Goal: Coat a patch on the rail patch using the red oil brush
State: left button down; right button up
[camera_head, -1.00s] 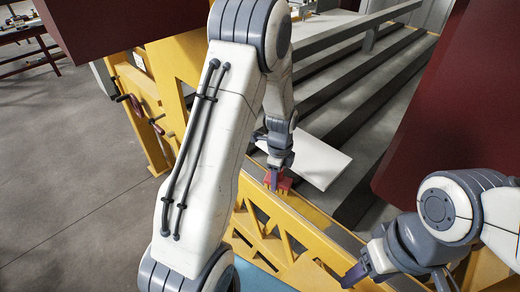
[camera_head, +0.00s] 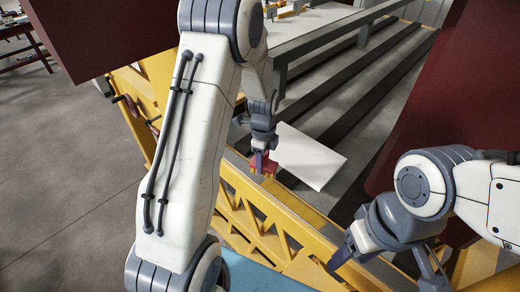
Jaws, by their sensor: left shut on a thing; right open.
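The red oil brush (camera_head: 268,167) is in my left gripper (camera_head: 262,158), which is shut on it. The brush is at the top face of the yellow rail (camera_head: 303,208), near the left end of a white board. It appears to touch the rail, but I cannot tell for certain. The gripper hides part of the brush. I cannot make out a coated patch on the rail. My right gripper (camera_head: 385,270) is open and empty at the lower right, with its fingers in front of the rail's near part.
The white board (camera_head: 310,158) lies just behind the rail on dark parallel beams (camera_head: 345,125). A large dark red block (camera_head: 425,110) stands at the right, another (camera_head: 120,30) at upper left. A grey table (camera_head: 310,30) stands behind. Open floor lies left.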

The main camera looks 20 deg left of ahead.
pick_arm(q)
jog(key=shift+r+p, duration=1.1)
jog(key=shift+r, duration=0.7)
jog(key=shift+f, duration=0.1)
